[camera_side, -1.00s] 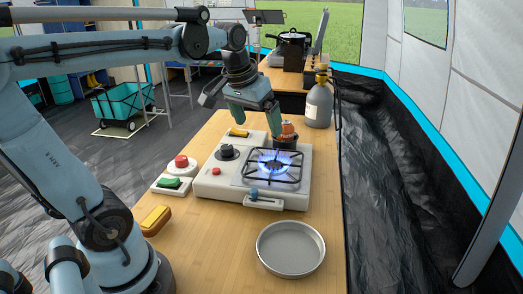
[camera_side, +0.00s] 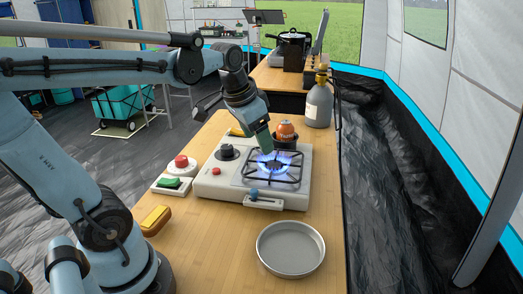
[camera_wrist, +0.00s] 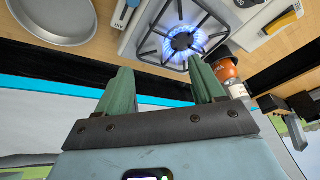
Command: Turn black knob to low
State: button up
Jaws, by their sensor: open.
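The black knob (camera_side: 227,152) sits on the left part of the white stove's top (camera_side: 212,184) in the side view. The wrist view does not show it. The stove's burner (camera_side: 274,165) burns with a blue flame, also seen in the wrist view (camera_wrist: 181,41). My gripper (camera_side: 266,149) is over the back of the burner grate, to the right of the knob and apart from it. In the wrist view its two green fingers (camera_wrist: 163,78) are spread with nothing between them.
An orange canister (camera_side: 286,130) stands behind the burner, close to my gripper. A grey gas bottle (camera_side: 319,104) is at the back right. Red (camera_side: 181,162) and green (camera_side: 174,183) buttons are left of the stove. A round pan (camera_side: 290,249) lies in front.

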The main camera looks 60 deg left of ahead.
jog(key=w+a+r+g, duration=0.2)
jog(key=w+a+g, duration=0.1)
jog(key=a, duration=0.8)
jog(key=m+g+h, duration=0.1)
jog(key=g+h, duration=0.1)
send_near(226, 147)
jog(key=shift+t, duration=0.3)
jog(key=f, duration=0.9)
jog(key=shift+s+d, duration=0.15)
jog(key=shift+d, duration=0.15)
jog(key=shift+r, duration=0.1)
jog(key=c, duration=1)
jog(key=shift+c, duration=0.2)
